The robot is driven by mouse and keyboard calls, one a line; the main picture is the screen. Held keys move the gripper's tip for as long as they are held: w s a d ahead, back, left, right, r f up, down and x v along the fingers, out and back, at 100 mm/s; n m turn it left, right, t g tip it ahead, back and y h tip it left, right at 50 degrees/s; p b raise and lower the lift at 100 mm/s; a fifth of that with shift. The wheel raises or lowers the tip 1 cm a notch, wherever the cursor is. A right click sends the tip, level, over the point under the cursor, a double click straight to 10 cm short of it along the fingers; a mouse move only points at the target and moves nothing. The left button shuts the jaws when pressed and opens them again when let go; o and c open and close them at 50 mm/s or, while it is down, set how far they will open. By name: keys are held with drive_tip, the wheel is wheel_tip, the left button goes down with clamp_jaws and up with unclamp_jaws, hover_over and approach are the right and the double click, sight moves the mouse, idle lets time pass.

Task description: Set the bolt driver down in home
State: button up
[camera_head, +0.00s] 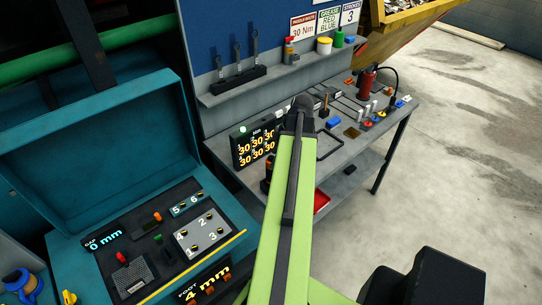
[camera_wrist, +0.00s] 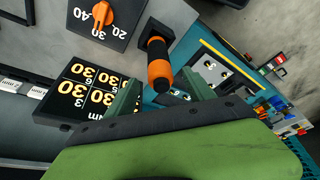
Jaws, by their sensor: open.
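The bolt driver (camera_wrist: 158,65), with an orange and black handle, shows in the wrist view beyond and between my fingers. My gripper (camera_wrist: 160,95) is open, with one green finger on each side of the driver's lower part; I see no clear contact. In the head view a small dark and orange piece (camera_head: 268,172), likely the driver, shows left of my green arm, which hides the gripper. I cannot make out a marked home spot.
A display of 30s (camera_head: 254,146) stands on the grey bench, close to my gripper. An orange dial (camera_wrist: 102,14) is at the wrist view's top. A teal case (camera_head: 60,250) with numbered bolts is at left. A red tray (camera_head: 321,201) sits below the bench top.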

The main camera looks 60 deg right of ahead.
drive_tip(key=p+v, duration=0.7)
drive_tip(key=v, duration=0.3)
drive_tip(key=shift+p, duration=0.3)
drive_tip(key=shift+w, duration=0.1)
